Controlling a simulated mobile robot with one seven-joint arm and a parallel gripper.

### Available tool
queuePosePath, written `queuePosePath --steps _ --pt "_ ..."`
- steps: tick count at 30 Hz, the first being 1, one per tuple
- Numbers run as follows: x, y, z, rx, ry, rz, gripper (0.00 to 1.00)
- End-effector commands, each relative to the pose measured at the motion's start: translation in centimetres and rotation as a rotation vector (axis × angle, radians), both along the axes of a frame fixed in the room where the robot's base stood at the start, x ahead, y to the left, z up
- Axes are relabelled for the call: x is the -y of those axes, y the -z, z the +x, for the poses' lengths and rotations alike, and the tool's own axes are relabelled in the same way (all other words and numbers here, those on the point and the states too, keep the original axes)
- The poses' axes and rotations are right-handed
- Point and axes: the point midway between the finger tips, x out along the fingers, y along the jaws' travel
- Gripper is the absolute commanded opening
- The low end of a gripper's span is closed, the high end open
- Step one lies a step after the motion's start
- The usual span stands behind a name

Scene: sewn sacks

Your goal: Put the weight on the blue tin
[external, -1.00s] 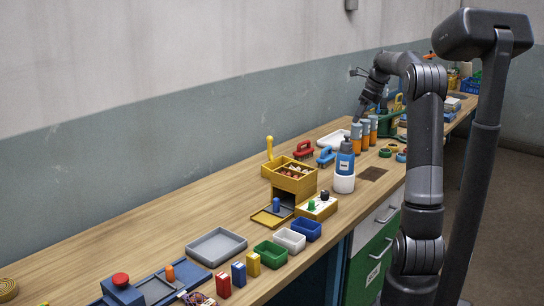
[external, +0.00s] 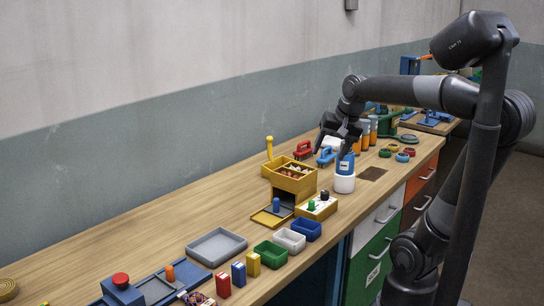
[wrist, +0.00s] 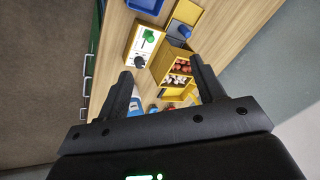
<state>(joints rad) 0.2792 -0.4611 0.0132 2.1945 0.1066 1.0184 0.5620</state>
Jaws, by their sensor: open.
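A blue and white container (external: 344,184), the best match for the blue tin, stands upright near the bench's front edge in the external view. Its top is partly hidden by my gripper (external: 340,146), which is above and close to it. My gripper is open, and no object shows between its fingers (wrist: 160,72) in the wrist view. I cannot pick out the weight for certain. A small black piece (external: 324,195) stands beside a green one (external: 311,205) on a white-topped yellow block (external: 322,214); the black piece also shows in the wrist view (wrist: 139,61).
A yellow box (external: 293,185) of small items stands left of the container. Red (external: 303,149) and blue (external: 325,156) handled items are behind it. Orange cylinders (external: 365,138) stand to the right. Several small bins, including a green one (external: 270,255), line the front. The bench's back left is clear.

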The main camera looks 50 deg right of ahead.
Motion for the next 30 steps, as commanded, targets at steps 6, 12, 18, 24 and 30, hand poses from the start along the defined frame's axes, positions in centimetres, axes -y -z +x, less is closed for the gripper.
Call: queuePosePath --steps 6,12,18,24,30 --pt "-5.1 3.6 -5.6 0.05 -0.515 -0.228 0.62" --pt "-6.6 5.5 -7.9 0.076 -0.754 -0.341 0.62" --pt "-6.8 5.9 -8.2 0.078 -0.791 -0.359 0.62" --pt "-6.8 5.8 -8.1 0.077 -0.787 -0.358 0.62" --pt "-6.8 5.8 -8.1 0.077 -0.786 -0.358 0.62"
